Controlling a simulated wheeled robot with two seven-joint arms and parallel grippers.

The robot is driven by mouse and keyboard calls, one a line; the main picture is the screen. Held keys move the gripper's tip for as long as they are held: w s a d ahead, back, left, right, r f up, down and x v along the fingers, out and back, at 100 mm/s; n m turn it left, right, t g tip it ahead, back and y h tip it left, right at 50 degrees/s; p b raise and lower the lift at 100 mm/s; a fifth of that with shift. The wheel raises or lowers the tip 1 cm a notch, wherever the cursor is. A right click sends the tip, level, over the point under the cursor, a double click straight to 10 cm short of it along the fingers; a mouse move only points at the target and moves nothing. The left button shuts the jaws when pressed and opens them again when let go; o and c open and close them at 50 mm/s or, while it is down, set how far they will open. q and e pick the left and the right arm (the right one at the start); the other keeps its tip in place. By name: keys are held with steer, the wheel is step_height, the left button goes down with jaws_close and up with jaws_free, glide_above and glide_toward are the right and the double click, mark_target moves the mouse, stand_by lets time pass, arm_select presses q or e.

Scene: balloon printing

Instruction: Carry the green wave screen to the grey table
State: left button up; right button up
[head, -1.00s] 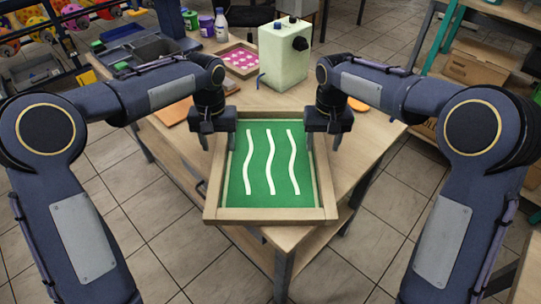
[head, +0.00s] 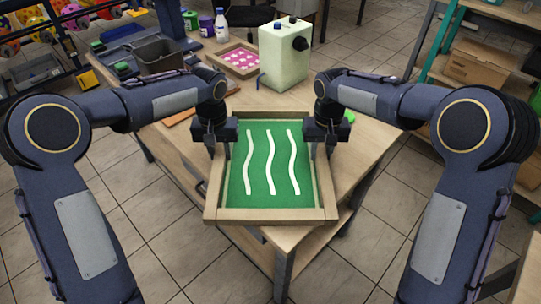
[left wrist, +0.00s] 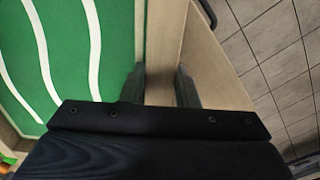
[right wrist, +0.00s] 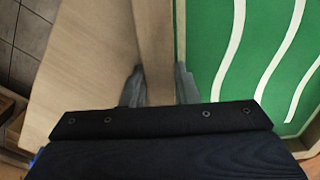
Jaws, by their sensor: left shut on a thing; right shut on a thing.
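The green wave screen (head: 270,160) is a wooden frame around a green sheet with three white wavy lines. It is at the near corner of the wooden table in the head view. My left gripper (head: 220,152) is shut on its left frame bar, which also shows between the fingers in the left wrist view (left wrist: 160,55). My right gripper (head: 322,150) is shut on the right frame bar, seen between the fingers in the right wrist view (right wrist: 153,50). I cannot tell whether the screen is touching the tabletop. The grey table is not clearly identifiable.
A pale green machine (head: 284,55) stands further back on the wooden table (head: 375,133). A pink-patterned screen (head: 239,60), a white bottle (head: 221,25) and a dark bin (head: 161,57) are behind on the left. A shelf with cardboard boxes (head: 475,68) is at right.

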arm_select(q)
steer(key=shift+r, duration=0.15)
jaws_close()
arm_select(e)
steer(key=shift+r, duration=0.15)
jaws_close()
